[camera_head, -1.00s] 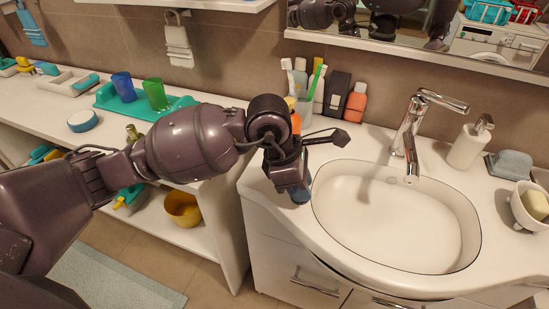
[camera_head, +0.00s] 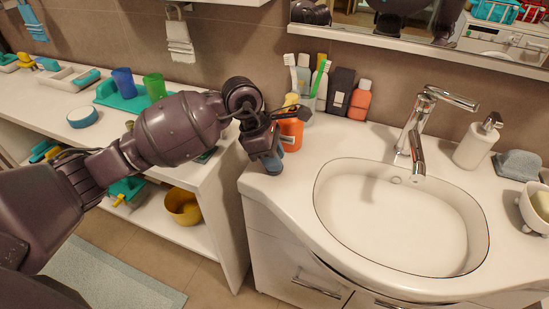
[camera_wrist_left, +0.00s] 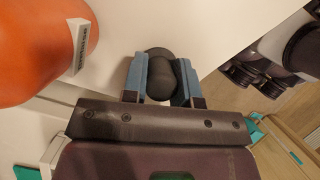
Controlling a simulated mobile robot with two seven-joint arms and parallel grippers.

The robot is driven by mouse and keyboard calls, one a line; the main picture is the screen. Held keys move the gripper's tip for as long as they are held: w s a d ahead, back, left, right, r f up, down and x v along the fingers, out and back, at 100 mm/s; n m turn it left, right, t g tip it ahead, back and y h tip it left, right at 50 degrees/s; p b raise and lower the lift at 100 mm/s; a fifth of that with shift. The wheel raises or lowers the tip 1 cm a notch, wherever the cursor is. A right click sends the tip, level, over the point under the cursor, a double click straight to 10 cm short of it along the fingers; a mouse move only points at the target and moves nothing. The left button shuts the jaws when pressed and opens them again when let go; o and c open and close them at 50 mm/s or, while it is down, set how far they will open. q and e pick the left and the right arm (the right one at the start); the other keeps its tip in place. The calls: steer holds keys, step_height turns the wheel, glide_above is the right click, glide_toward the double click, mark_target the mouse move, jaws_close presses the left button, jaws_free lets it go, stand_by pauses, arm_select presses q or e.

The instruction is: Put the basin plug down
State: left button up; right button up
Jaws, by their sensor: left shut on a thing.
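My left gripper (camera_head: 272,161) points down over the left front part of the white washbasin counter (camera_head: 320,150), left of the basin (camera_head: 400,215). Its blue fingers also show in the left wrist view (camera_wrist_left: 161,80). They are shut on the dark, rounded basin plug (camera_wrist_left: 160,72). In the head view the plug is mostly hidden by the fingers, and I cannot tell whether it touches the counter. My right gripper is not in view.
An orange container (camera_head: 291,132) stands close behind my left gripper. Toothbrushes and bottles (camera_head: 340,92) stand against the wall. The tap (camera_head: 415,130) and soap dispenser (camera_head: 476,141) are behind the basin. Counter beside the basin's left rim is clear.

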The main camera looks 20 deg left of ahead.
arm_select(q)
steer(key=shift+f, duration=0.2)
steer(key=shift+f, duration=0.1)
steer(key=shift+f, duration=0.1)
steer(key=o, duration=0.9)
